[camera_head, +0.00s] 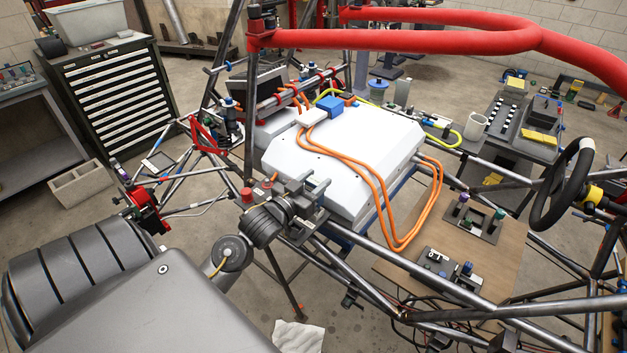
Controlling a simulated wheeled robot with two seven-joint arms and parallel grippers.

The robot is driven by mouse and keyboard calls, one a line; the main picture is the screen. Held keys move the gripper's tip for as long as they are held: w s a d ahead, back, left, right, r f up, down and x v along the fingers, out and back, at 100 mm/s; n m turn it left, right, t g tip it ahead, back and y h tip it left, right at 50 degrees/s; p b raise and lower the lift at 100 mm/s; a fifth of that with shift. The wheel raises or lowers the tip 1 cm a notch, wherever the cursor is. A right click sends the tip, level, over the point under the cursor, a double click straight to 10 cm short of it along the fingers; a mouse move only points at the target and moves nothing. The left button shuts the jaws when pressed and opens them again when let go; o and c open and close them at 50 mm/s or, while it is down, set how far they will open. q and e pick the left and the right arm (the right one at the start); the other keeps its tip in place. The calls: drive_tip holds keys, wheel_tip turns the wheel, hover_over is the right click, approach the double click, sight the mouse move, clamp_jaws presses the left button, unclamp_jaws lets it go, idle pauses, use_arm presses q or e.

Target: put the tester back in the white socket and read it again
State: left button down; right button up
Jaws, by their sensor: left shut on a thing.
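My left gripper (312,197) is in the middle of the view, at the near left edge of the white case. It is shut on a small pale grey-green thing (319,184), which may be the tester; my wrist and fingers partly hide it. My right gripper is not in view.
The white case (340,165) carries orange cables (378,185) and a blue box (329,107). Another dark holder (482,218) has purple- and green-topped plugs. Chassis tubes cross between my gripper and the wooden board (410,226). A steering wheel (562,184) stands right.

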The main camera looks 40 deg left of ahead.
sight(311, 188)
use_arm(q)
drive_tip(key=shift+f+b, duration=0.45)
drive_tip(key=shift+f, duration=0.3)
drive_tip(key=c, duration=1.1)
unclamp_jaws()
drive_tip(key=shift+s+p, duration=0.95)
drive_tip(key=shift+s, duration=1.75)
drive_tip(key=shift+s+d+p, duration=0.15)
drive_tip(key=shift+s+p, duration=0.45)
drive_tip(key=shift+s, duration=2.25)
drive_tip(key=shift+f, duration=0.1)
